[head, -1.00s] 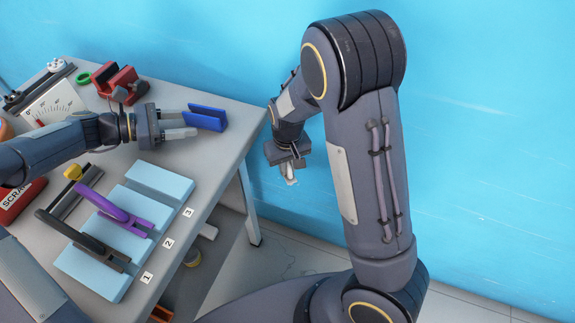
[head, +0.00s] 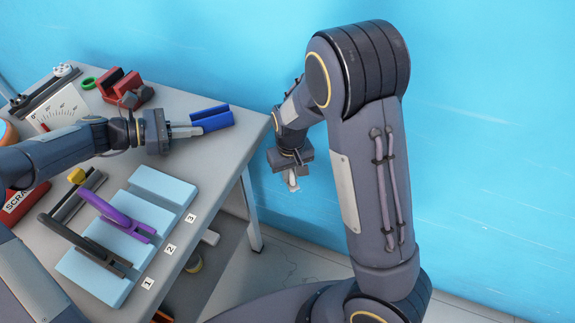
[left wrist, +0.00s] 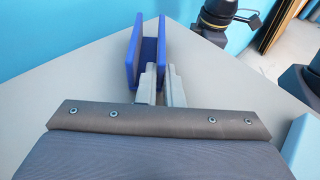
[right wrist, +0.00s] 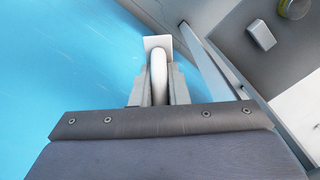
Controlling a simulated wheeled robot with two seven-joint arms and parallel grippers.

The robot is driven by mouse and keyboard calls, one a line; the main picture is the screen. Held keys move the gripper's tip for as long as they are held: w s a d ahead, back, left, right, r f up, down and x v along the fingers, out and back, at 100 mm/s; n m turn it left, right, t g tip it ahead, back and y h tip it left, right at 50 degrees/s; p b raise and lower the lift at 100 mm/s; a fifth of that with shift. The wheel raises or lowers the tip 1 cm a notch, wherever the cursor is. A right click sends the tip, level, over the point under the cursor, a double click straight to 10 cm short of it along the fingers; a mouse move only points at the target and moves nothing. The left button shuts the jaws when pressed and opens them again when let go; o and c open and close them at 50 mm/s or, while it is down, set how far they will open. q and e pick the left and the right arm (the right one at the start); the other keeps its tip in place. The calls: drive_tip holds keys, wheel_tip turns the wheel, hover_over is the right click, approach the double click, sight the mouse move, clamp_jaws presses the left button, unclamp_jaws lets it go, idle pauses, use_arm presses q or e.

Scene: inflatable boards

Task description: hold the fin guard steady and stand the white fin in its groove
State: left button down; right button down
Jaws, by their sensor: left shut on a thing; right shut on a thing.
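The blue fin guard (head: 212,119) lies at the table's far right corner, its groove open upward between two walls. My left gripper (head: 188,131) is shut on one wall of it. In the left wrist view the guard (left wrist: 134,52) has its right wall between my fingers (left wrist: 161,85), with the left finger at the groove. My right gripper (head: 290,176) is off the table's right edge, apart from the guard, shut on the white fin. In the right wrist view the fin (right wrist: 158,65) sticks out between my fingers (right wrist: 159,88), with a flat plate at its outer end.
Pale blue blocks (head: 163,186) numbered 1 to 3 hold a black fin (head: 85,244) and a purple fin (head: 117,213). A red holder (head: 124,87) and a dial scale (head: 60,106) stand at the back left. Free air lies between the table's right edge and the blue wall.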

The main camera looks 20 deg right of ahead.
use_arm(q)
drive_tip(key=c, duration=1.5)
unclamp_jaws()
